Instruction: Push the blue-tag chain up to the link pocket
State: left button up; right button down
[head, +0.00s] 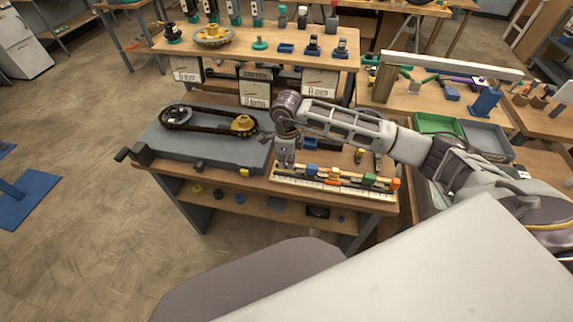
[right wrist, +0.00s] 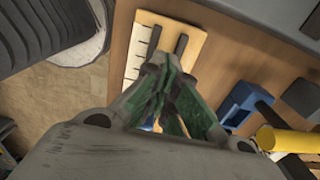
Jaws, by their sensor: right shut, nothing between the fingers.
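A long wooden board (head: 290,182) with white marked strips lies along the bench's front edge. On it stand a blue tag (head: 311,170), an orange tag (head: 333,175), a green tag (head: 370,179) and a red-orange tag (head: 395,184). Dark strips run along the board; I cannot tell which is the blue-tag chain, nor make out the link pocket. My right gripper (head: 284,163) points down at the board's left end, left of the blue tag, shut and empty. In the right wrist view its green-padded fingers (right wrist: 168,118) partly hide the board (right wrist: 190,32) and something small and blue. My left gripper is out of view.
A chain loop on two sprockets (head: 205,119) sits on a grey plate (head: 210,150) left of my right gripper. A blue tool (right wrist: 240,103) and a yellow cylinder (right wrist: 285,139) lie beside the board. Green and grey trays (head: 438,123) stand at right.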

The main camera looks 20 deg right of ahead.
jog(key=shift+w+r, duration=0.1)
jog(key=shift+r, duration=0.35)
notch_tip(320, 180, up, 2)
jog(key=shift+d, duration=0.15)
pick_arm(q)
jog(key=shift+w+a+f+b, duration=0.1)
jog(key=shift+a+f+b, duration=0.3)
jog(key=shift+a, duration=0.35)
pick_arm(e)
notch_tip(320, 180, up, 7)
jog(key=shift+f, duration=0.1)
